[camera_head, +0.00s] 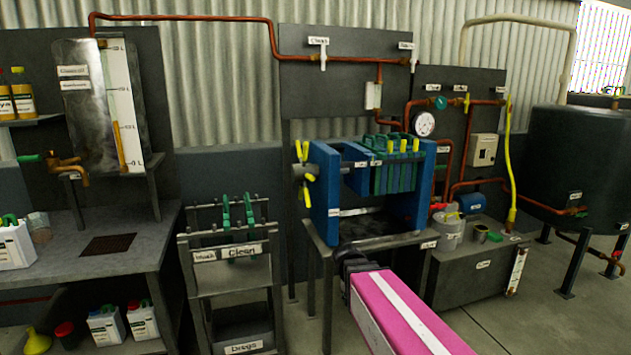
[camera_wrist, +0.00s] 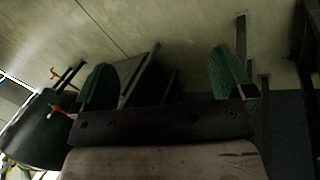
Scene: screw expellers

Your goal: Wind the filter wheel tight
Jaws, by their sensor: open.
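The filter wheel (camera_head: 303,173) is a grey hub with yellow spokes on the left side of the blue filter press (camera_head: 332,202). Green plates (camera_head: 397,172) hang in the press, bunched toward its right end, with an open gap below and to the left. My gripper shows in the wrist view (camera_wrist: 163,78) with its two green fingers wide apart and nothing between them. In the head view my pink arm reaches up from the bottom, and its dark end is in front of the press stand, below and right of the wheel, apart from it. The fingertips are hard to make out there.
A rack labelled Clean (camera_head: 240,250) with green plates stands left of the press. A workbench (camera_head: 60,262) with jugs is farther left. A pressure gauge (camera_head: 424,123) and copper pipes are above right. A dark tank (camera_head: 575,160) stands far right. The floor at lower right is clear.

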